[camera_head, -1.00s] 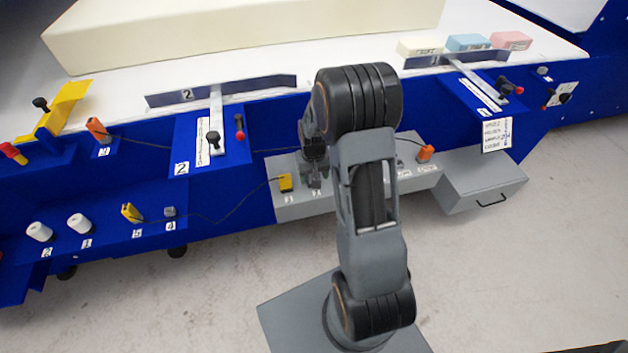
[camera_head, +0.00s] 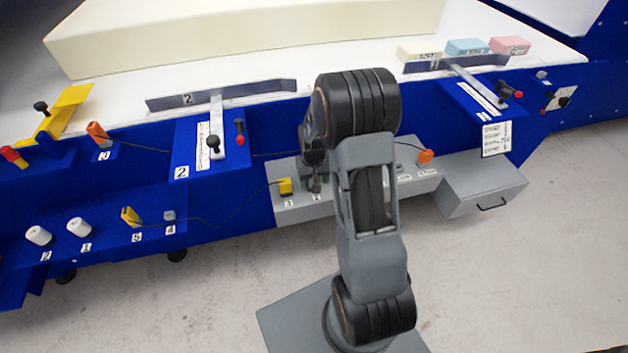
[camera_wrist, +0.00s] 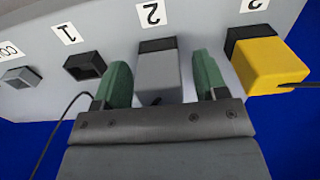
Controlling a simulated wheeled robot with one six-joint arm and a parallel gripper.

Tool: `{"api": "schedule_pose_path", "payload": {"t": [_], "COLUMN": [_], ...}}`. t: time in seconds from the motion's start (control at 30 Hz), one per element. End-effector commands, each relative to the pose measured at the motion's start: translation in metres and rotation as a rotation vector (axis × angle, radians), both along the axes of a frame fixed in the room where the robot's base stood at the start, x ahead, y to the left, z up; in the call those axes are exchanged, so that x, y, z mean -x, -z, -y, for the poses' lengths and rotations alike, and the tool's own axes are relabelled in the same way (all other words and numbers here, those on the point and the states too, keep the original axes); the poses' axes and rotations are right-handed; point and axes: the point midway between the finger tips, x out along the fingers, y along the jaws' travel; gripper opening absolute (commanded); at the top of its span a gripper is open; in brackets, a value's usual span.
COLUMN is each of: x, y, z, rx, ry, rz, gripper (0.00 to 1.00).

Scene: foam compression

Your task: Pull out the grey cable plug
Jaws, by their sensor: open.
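The grey cable plug (camera_wrist: 158,76) sits in the black socket labelled 2 on the grey box, in the wrist view. My gripper (camera_wrist: 162,84) is open, with one green finger on each side of the plug. A gap shows between the plug and each finger, so the fingers look apart from it. The plug's near end is partly hidden behind the gripper body. In the head view my gripper (camera_head: 314,182) is at the front of the grey box (camera_head: 290,208), mostly hidden by my arm.
A yellow plug (camera_wrist: 268,65) sits in the socket beside the right finger. An empty socket labelled 1 (camera_wrist: 85,66) is to the left, with a dark cable (camera_wrist: 52,135) hanging nearby. An orange plug (camera_head: 425,156) is at the box's right end. A grey drawer unit (camera_head: 483,187) stands right.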

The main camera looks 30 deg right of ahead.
Motion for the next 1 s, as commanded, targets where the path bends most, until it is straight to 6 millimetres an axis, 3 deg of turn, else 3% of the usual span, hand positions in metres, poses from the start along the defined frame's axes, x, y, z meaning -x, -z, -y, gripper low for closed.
{"api": "schedule_pose_path", "payload": {"t": [0.53, 1.0], "x": [0.0, 0.0], "y": [0.0, 0.0], "z": [0.0, 0.0], "rx": [0.0, 0.0], "ry": [0.0, 0.0], "rz": [0.0, 0.0], "gripper": [0.65, 0.2]}}
